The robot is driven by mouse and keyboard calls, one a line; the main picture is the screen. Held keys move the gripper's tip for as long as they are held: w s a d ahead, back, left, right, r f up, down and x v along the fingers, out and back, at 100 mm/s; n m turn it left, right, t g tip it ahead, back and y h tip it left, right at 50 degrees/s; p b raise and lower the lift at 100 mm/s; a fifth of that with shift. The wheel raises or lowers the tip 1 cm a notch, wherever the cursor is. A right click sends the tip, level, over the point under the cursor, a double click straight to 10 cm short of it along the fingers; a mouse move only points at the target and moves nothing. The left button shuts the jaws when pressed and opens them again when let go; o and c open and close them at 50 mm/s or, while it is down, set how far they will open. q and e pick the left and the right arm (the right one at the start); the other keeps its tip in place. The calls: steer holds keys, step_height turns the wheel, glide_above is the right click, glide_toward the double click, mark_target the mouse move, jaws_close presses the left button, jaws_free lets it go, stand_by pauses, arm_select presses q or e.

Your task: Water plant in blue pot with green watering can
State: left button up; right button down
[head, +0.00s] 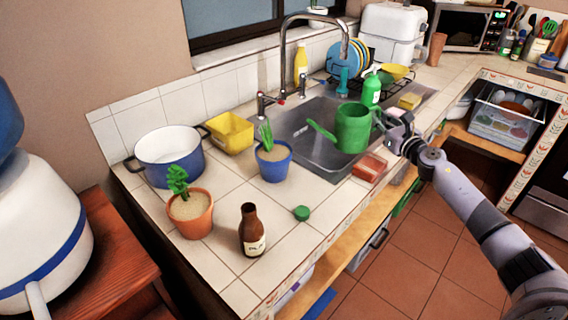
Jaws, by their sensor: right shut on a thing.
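The green watering can (353,128) is held over the front of the sink by my right gripper (388,122). It looks roughly upright, with its spout (321,130) pointing left towards the plants. The gripper is shut on the can's right side, where the handle is; the exact contact is small and partly hidden. The blue pot (273,166) with a spiky green plant (266,137) stands on the tiled counter left of the sink, apart from the spout tip. My left gripper does not show.
A terracotta pot with a plant (190,213), a brown bottle (252,231) and a green lid (302,213) stand near the blue pot. A yellow tub (230,132) and a white-blue pot (168,158) are behind. The tall faucet (315,17) rises behind the can. A red sponge-like block (369,167) lies at the counter's front edge.

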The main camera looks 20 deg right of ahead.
mark_target(382, 106)
steer(key=shift+a+r+m+p, duration=0.1)
steer(key=shift+r+m+p, duration=0.3)
steer(key=shift+p, duration=0.1)
steer(key=r+p, duration=0.3)
steer(key=shift+d, duration=0.35)
steer(key=shift+a+r, duration=0.1)
steer(key=shift+r, duration=0.05)
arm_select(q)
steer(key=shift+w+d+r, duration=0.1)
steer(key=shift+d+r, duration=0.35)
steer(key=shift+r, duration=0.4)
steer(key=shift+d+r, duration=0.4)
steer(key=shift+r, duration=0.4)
arm_select(e)
steer(key=shift+w+f, duration=0.1)
steer(key=shift+f, duration=0.1)
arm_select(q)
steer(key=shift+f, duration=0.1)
